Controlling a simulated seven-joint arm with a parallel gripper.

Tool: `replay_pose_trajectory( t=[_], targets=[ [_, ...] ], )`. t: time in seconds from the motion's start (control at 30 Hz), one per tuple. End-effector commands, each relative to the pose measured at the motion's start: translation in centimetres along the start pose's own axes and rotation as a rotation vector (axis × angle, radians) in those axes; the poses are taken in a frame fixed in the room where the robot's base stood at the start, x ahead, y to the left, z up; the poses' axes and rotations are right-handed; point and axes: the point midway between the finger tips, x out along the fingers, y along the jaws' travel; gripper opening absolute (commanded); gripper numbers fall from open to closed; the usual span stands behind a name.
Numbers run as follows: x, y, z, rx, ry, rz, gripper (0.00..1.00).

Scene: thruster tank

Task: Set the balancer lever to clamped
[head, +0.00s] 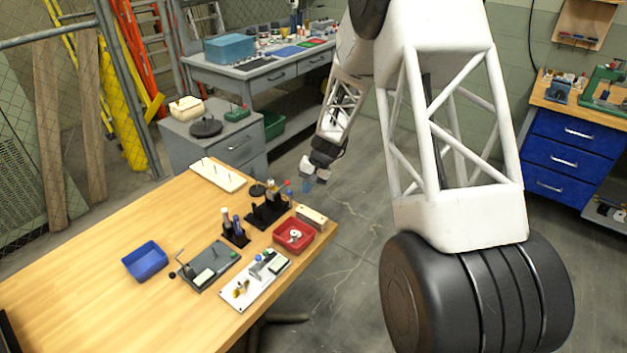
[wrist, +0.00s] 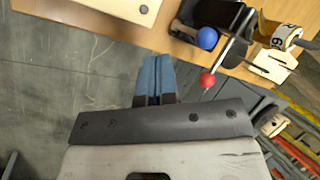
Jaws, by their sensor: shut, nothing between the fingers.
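My gripper (head: 308,184) is past the right back edge of the wooden bench, beside a dark stand (head: 263,217) with small coloured tops. In the wrist view my blue fingers (wrist: 157,60) are shut, with nothing between them. To their right, a thin metal rod ends in a red ball (wrist: 207,79). A blue ball (wrist: 207,38) sits on a dark part near it. The fingers are apart from the red ball. I cannot tell for certain which part is the balancer lever or how it is set.
The bench (head: 95,270) also holds a blue bin (head: 145,261), a red tray (head: 305,243), a dark plate fixture (head: 222,262), a white plate (head: 243,301) and a white peg board (head: 217,174). Open floor lies right of the bench. A grey cabinet (head: 212,150) stands behind it.

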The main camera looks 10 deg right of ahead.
Motion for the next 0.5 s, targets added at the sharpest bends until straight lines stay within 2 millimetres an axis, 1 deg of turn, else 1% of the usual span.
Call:
replay_pose_trajectory(
  t=[0.03, 0.2, 0.3, 0.5],
  targets=[
    [0.1, -0.6, 0.2, -0.002, 0.000, 0.000, 0.00],
    [0.5, -1.9, 0.6, -0.001, 0.001, 0.000, 0.00],
    [0.6, -2.3, 0.7, 0.000, 0.001, 0.000, 0.00],
    [0.6, -2.5, 0.8, 0.001, 0.000, 0.000, 0.00]
  ],
)
